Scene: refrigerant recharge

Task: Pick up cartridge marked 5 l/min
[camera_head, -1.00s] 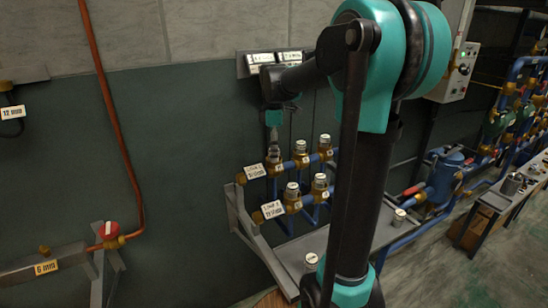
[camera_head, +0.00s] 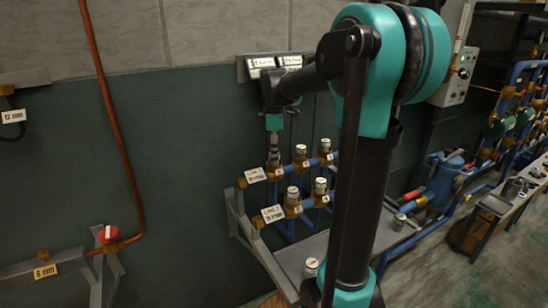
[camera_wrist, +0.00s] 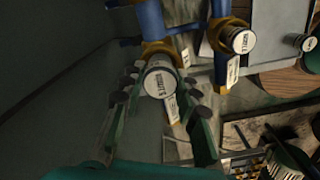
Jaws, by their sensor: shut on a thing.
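My gripper (camera_head: 273,146) points down at the far-left socket of the back row of a blue pipe manifold (camera_head: 288,209). In the wrist view its two dark fingers (camera_wrist: 160,92) stand on either side of a white-topped cartridge (camera_wrist: 159,81), shut on it. The cartridge is upright at its brass fitting and seems still seated there. Its printed top is too blurred to read, so I cannot confirm 5 l/min. Other cartridges stand in the manifold, such as one in the back row (camera_head: 300,152) and one in the front row (camera_head: 293,196).
White tags (camera_head: 272,214) hang at the manifold's left end. A grey bench (camera_head: 290,254) lies in front, with a loose cartridge (camera_head: 311,266) on it. A wall plate (camera_head: 242,70) with labels is behind my arm. A red-handled valve (camera_head: 109,233) is at left.

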